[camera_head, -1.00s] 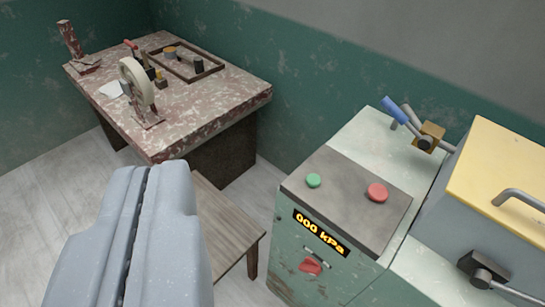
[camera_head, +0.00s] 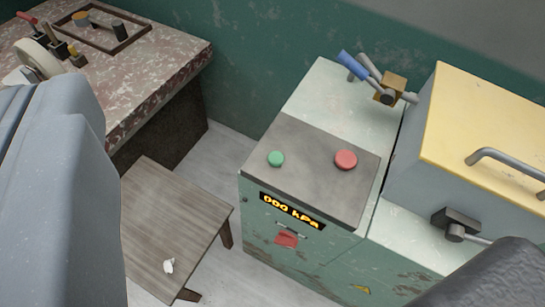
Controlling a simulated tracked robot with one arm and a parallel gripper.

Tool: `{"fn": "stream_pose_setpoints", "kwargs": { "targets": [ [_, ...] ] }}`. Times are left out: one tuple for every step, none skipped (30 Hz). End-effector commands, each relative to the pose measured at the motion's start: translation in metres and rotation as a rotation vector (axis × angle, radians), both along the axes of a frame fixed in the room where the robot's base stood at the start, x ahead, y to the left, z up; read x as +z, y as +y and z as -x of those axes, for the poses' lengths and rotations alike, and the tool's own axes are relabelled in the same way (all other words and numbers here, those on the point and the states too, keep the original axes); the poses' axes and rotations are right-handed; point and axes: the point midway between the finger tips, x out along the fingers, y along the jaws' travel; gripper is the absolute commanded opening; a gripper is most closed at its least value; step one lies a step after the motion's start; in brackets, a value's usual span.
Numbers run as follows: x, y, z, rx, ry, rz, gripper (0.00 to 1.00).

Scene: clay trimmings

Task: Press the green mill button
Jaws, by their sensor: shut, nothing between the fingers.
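The green button (camera_head: 276,158) is a small round cap on the left of the dark grey top panel (camera_head: 315,165) of the pale green machine. A larger red button (camera_head: 346,159) sits to its right. The display (camera_head: 292,211) on the front below reads 000 kPa in yellow. My gripper (camera_head: 35,100) is blue-grey, shut and empty, at the left edge of the view. It is well left of the green button in the picture and not touching it. Nothing hides the button.
A low wooden stool (camera_head: 165,220) with a small white scrap (camera_head: 169,266) stands left of the machine. A worn table (camera_head: 165,75) with tools is behind. A blue-handled lever (camera_head: 358,68) and a yellow-lidded box (camera_head: 490,120) are at the right. A dark rounded shape covers the bottom right corner.

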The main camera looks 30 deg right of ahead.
Motion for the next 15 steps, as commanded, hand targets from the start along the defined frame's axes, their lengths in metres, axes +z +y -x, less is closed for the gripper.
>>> {"fn": "stream_pose_setpoints", "kwargs": {
  "targets": [
    [-0.003, -0.002, -0.011, -0.007, 0.019, -0.014, 0.0],
    [-0.007, -0.003, -0.02, -0.012, 0.031, -0.027, 0.0],
    [-0.013, -0.007, -0.032, -0.019, 0.049, -0.048, 0.0],
    [-0.018, -0.01, -0.042, -0.027, 0.064, -0.068, 0.0],
    [-0.024, -0.013, -0.053, -0.036, 0.079, -0.088, 0.0],
    [-0.035, -0.019, -0.068, -0.053, 0.105, -0.119, 0.0],
    [-0.043, -0.023, -0.08, -0.066, 0.125, -0.145, 0.0],
    [-0.051, -0.027, -0.091, -0.081, 0.142, -0.171, 0.0],
    [-0.063, -0.034, -0.105, -0.103, 0.163, -0.205, 0.0],
    [-0.072, -0.04, -0.116, -0.12, 0.178, -0.23, 0.0],
    [-0.08, -0.046, -0.125, -0.138, 0.192, -0.257, 0.0],
    [-0.093, -0.055, -0.137, -0.163, 0.213, -0.294, 0.0],
    [-0.104, -0.062, -0.145, -0.184, 0.23, -0.322, 0.0],
    [-0.114, -0.068, -0.153, -0.204, 0.244, -0.349, 0.0],
    [-0.127, -0.078, -0.162, -0.233, 0.26, -0.384, 0.0]
  ]
}}
